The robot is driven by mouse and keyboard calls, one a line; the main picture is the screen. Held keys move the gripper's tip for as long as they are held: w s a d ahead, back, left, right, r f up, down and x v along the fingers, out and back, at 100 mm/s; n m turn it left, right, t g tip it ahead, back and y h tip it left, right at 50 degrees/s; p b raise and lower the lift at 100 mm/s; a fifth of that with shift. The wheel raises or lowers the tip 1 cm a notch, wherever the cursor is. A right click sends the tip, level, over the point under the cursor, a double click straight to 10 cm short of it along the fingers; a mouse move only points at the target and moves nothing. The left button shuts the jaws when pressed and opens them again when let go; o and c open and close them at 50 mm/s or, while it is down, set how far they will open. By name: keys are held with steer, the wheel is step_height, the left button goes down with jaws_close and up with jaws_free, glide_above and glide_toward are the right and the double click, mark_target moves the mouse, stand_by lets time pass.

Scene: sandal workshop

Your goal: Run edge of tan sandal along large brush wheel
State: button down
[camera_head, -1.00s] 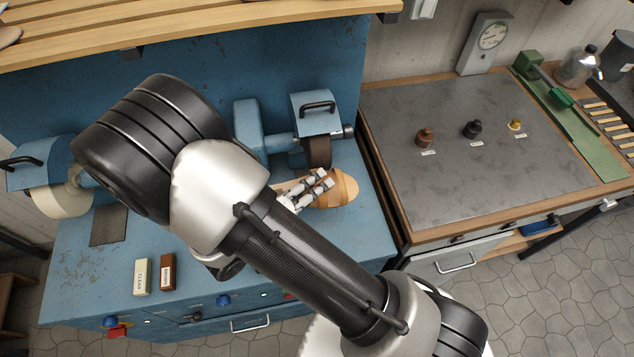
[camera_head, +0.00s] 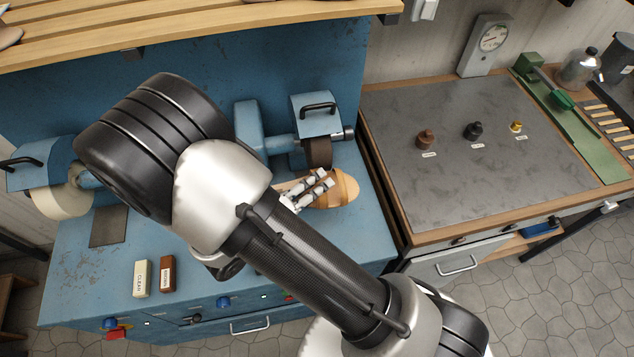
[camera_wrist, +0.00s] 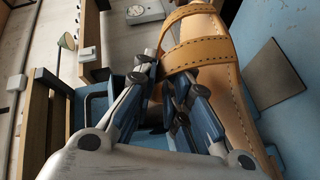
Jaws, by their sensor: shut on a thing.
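The tan sandal (camera_head: 346,190) is held over the blue bench, just below a dark brown wheel (camera_head: 319,152) that looks like the brush wheel. The sandal's upper edge is very close to the wheel; I cannot tell whether they touch. My gripper (camera_head: 324,181) is shut on the sandal, its fingers lying across it. In the wrist view, the sandal's stitched straps (camera_wrist: 200,52) and pale sole fill the right side, with my gripper (camera_wrist: 165,72) against the strap side. The wheel is not clear there.
A cream wheel (camera_head: 62,203) is on the machine's left end. A cream block (camera_head: 141,278) and a brown block (camera_head: 167,273) lie at the bench's front left. A blue hood (camera_head: 315,115) with a black handle sits above the brown wheel. A grey-topped table (camera_head: 450,190) stands at right.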

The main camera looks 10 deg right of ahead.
mark_target(341, 181)
steer(key=shift+d, duration=0.2)
steer(key=shift+d+b, duration=0.4)
steer(key=shift+d, duration=0.35)
steer(key=shift+d, duration=0.1)
stand_by(0.4)
steer(key=shift+d+b, duration=0.35)
steer(key=shift+d, duration=0.15)
steer(key=shift+d, duration=0.4)
steer(key=shift+d+f+b, duration=0.1)
steer(key=shift+d+b, duration=0.5)
steer(key=shift+d, duration=0.05)
steer(key=shift+w+d, duration=0.15)
steer(key=shift+d, duration=0.05)
stand_by(0.8)
steer(key=shift+d+b, duration=0.6)
